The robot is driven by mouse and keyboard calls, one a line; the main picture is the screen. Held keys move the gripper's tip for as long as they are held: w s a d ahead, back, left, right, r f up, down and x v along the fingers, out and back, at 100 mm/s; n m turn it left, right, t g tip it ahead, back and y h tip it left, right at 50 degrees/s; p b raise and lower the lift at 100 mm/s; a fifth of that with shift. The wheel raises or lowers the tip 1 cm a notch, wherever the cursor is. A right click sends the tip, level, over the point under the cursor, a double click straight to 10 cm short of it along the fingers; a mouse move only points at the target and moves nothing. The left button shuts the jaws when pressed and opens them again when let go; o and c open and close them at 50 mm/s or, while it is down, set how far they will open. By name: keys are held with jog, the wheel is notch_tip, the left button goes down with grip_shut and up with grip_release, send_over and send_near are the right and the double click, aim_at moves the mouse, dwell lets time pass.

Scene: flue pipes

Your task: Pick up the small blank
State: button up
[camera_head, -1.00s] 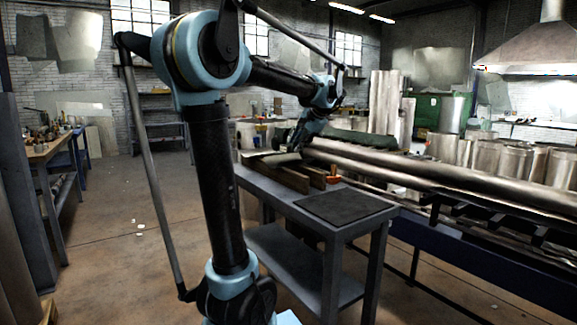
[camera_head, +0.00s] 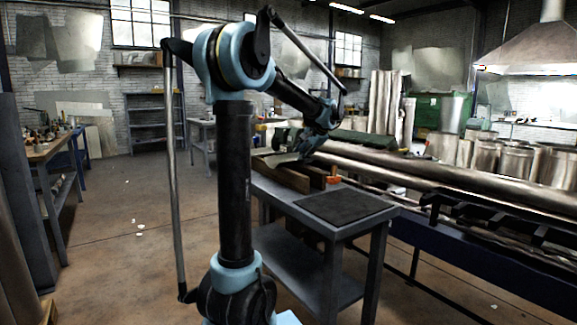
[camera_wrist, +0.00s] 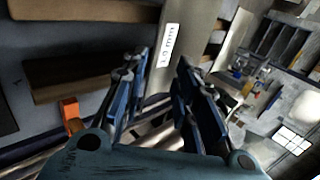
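The small blank (camera_wrist: 190,28) is a narrow pale metal sheet with a white label that seems to read 1.0 mm. In the wrist view it runs between the two fingers of my gripper (camera_wrist: 161,62), which lie along its edges. In the head view the blank (camera_head: 281,158) shows as a thin, tilted pale strip below my gripper (camera_head: 303,146), above the wooden blocks (camera_head: 283,175). Its far end is hidden by the gripper.
The grey bench (camera_head: 268,190) carries the wooden blocks, a small orange item (camera_head: 333,180) and a dark mat (camera_head: 345,206). Long metal pipes (camera_head: 430,178) lie on a rack at right. Open floor (camera_head: 120,250) is at left.

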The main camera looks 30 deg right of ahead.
jog(key=shift+s+d+f+x, duration=0.1)
jog(key=shift+x, duration=1)
jog(key=shift+s+d+f+x, duration=0.1)
jog(key=shift+x, duration=1)
jog(key=shift+s+d+f+x, duration=0.1)
jog(key=shift+x, duration=1)
grip_shut()
jog(key=shift+r, duration=0.1)
